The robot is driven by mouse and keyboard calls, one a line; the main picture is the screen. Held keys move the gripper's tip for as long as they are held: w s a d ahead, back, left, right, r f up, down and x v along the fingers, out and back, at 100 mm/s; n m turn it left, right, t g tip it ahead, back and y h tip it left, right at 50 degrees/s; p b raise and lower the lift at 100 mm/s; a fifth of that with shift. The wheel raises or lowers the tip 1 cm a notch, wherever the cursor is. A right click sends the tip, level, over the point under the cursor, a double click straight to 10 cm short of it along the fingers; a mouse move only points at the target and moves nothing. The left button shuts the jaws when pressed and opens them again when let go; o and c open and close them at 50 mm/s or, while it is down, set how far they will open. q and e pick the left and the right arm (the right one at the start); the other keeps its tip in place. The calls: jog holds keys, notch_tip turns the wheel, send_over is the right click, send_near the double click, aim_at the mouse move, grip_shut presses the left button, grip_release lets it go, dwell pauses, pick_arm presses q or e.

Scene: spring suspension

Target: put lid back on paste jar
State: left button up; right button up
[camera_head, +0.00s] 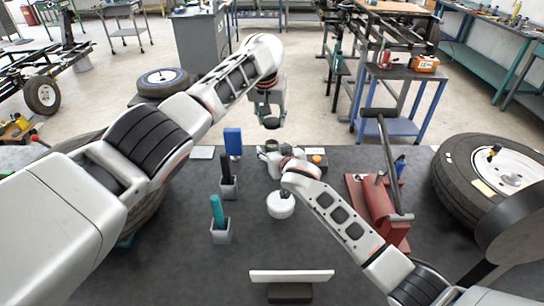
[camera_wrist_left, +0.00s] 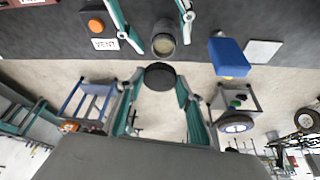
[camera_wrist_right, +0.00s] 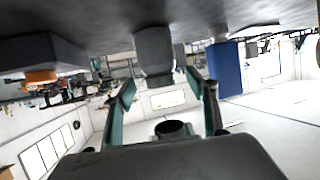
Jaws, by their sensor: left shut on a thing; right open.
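The dark round lid (camera_wrist_left: 160,76) sits between the fingertips of my left gripper (camera_wrist_left: 160,80), which is shut on it. In the head view my left gripper (camera_head: 270,115) holds the lid (camera_head: 271,123) above the table, over the jar area. The grey paste jar (camera_wrist_left: 163,43) stands upright and open, with tan paste inside. The lid is apart from the jar. My right gripper (camera_wrist_right: 160,92) is low at the jar, open, with the jar (camera_wrist_right: 153,52) between its spread fingers. In the head view my right arm partly hides the jar (camera_head: 271,145).
A blue box (camera_head: 233,141) stands left of the jar. An orange button (camera_head: 317,159) with a VENT label is right of it. Holders with a black tool (camera_head: 228,187) and a teal tool (camera_head: 219,225) stand left. A red press (camera_head: 380,205) and a wheel (camera_head: 490,180) are right.

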jog(key=shift+x, duration=1.6)
grip_shut()
pick_arm(q)
send_over(271, 150)
jog(key=w, duration=0.1)
jog(key=shift+w+f, duration=0.1)
jog(key=shift+f, duration=2.45)
